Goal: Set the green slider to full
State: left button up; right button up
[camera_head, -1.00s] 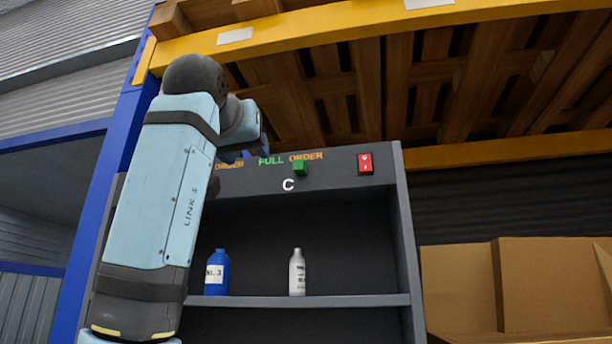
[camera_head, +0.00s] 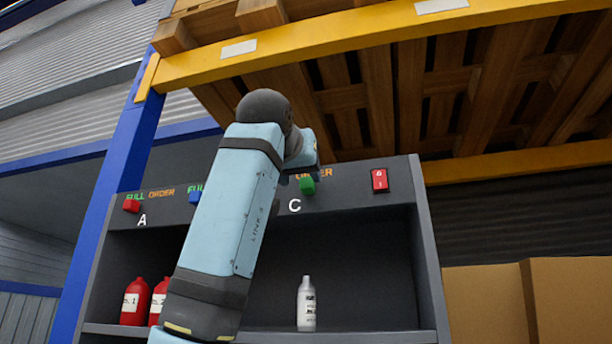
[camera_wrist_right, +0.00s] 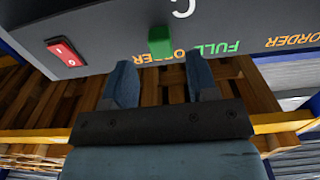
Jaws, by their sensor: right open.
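The green slider (camera_head: 307,186) is a small block on the grey front panel (camera_head: 345,190), above the letter C, near the orange ORDER lettering. It also shows in the right wrist view (camera_wrist_right: 160,41), upside down, just beyond my right gripper's fingertips and roughly in line with the gap between them. My right gripper (camera_wrist_right: 162,76) is open and empty. In the head view, my right arm crosses the panel, and the gripper is mostly hidden beside the slider. It seems not to touch the slider. My left gripper is not in view.
A red rocker switch (camera_head: 380,180) sits to the right on the panel. A blue slider (camera_head: 195,197) and a red slider (camera_head: 131,206) are to the left. Below, red bottles (camera_head: 134,303) and a white bottle (camera_head: 306,305) stand on a shelf. A yellow beam (camera_head: 360,45) with pallets is overhead.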

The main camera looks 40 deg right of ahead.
aim_at(305, 183)
jog(key=shift+p+x, duration=0.5)
jog(key=shift+x, duration=1.85)
jog(key=shift+a, duration=0.1)
grip_shut()
